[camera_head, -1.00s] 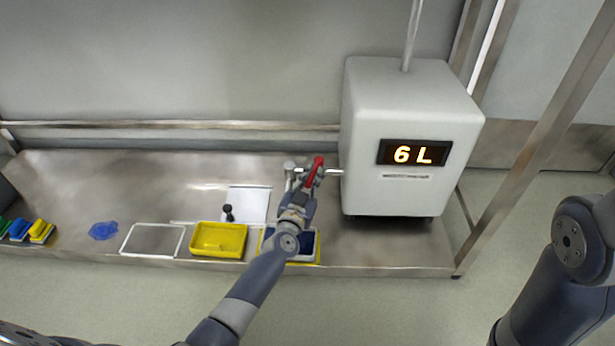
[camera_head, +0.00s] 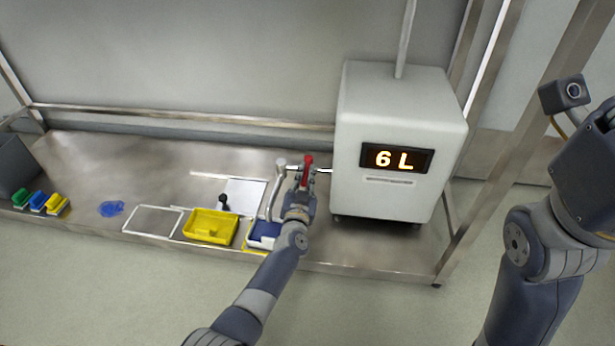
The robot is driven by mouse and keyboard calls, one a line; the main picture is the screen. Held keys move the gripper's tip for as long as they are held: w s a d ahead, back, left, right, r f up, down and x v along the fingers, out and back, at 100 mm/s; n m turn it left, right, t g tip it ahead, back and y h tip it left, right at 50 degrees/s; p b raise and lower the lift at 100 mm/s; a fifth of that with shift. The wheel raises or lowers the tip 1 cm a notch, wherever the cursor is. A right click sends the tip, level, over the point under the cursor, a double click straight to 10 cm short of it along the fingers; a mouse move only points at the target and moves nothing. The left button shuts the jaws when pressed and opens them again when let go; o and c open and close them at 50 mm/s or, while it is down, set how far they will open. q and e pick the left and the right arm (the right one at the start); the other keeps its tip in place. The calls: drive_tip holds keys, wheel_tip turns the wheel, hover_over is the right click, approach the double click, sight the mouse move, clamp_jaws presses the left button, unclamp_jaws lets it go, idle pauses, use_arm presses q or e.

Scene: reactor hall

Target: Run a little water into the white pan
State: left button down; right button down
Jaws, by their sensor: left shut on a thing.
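The white pan (camera_head: 250,244) stands at the front of the steel bench, below the tap's spout (camera_head: 273,190). Its inside shows blue; I cannot tell whether that is water. My left arm hides its right part. The tap comes out of the left side of the white tank and has a red lever (camera_head: 308,163). My left gripper (camera_head: 303,186) is at the tap, shut on the red lever, which stands nearly upright in the picture. Its fingertips are small and partly hidden. My right arm is at the right edge; its gripper fingers do not show.
The white tank (camera_head: 390,120) reads "6 L". Left of the pan are a yellow tray (camera_head: 210,228), a white-outlined square (camera_head: 153,221), a blue cloth (camera_head: 111,208) and coloured blocks (camera_head: 40,201). A dark-handled thing (camera_head: 224,202) lies by a white sheet (camera_head: 247,190).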

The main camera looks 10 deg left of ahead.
sight(303, 187)
use_arm(q)
drive_tip(key=c, duration=1.6)
unclamp_jaws()
drive_tip(key=shift+o, duration=0.2)
drive_tip(key=shift+s+d, duration=0.15)
drive_tip(key=shift+s, duration=1.75)
drive_tip(key=shift+s+d, duration=0.15)
drive_tip(key=shift+s, duration=1.7)
